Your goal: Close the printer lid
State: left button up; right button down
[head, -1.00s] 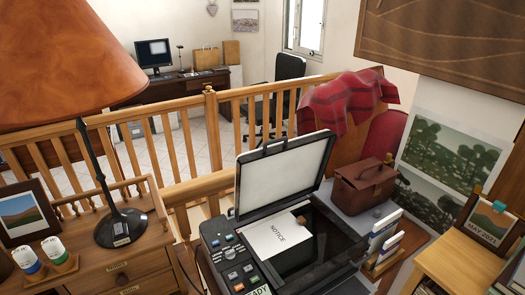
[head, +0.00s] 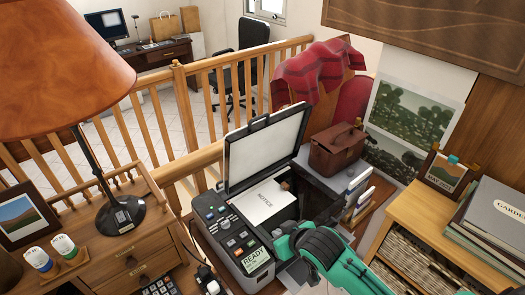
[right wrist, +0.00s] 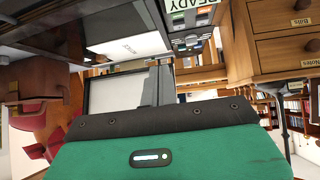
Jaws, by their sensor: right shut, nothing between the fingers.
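The printer (head: 228,238) stands in the middle of the head view with a control panel and a READY label at its front left. Its lid (head: 264,150) is open, standing up and leaning back, pale inner face toward me. A sheet marked NOTICE (head: 264,202) lies on the open bed. My right gripper (head: 284,243), green and black, is over the printer's right front part, below the lid and apart from it. It is shut and empty. The right wrist view shows the lid (right wrist: 115,92) and the sheet (right wrist: 128,46); the fingertips are not clear there. My left gripper is not in view.
An orange lamp (head: 62,75) stands on the wooden drawer cabinet (head: 120,262) at left. A wooden railing (head: 205,98) runs behind the printer. A brown bag (head: 336,150) sits behind its right side. A shelf (head: 412,228) with albums stands at right.

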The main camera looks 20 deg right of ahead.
jog(key=w+r+t, duration=0.1)
jog(key=w+r, duration=0.3)
jog(key=r, duration=0.2)
notch_tip(320, 180, up, 19)
jog(key=t+y+p, duration=0.3)
jog(key=t+p, duration=0.2)
jog(key=p, duration=0.1)
send_over(263, 127)
jog(key=x, duration=0.3)
jog(key=shift+r+n, duration=0.3)
jog(key=shift+n, duration=0.1)
jog(key=shift+s+d+f+p, duration=0.15)
jog(key=shift+s+f+p, duration=0.1)
jog(key=shift+s+f, duration=0.25)
jog(key=shift+s+d+f+p, duration=0.15)
jog(key=shift+s+f+p, duration=0.1)
jog(key=shift+s+f, duration=0.25)
jog(key=shift+s+d+f, duration=0.2)
jog(key=shift+s+f, duration=0.2)
jog(key=shift+f, duration=0.2)
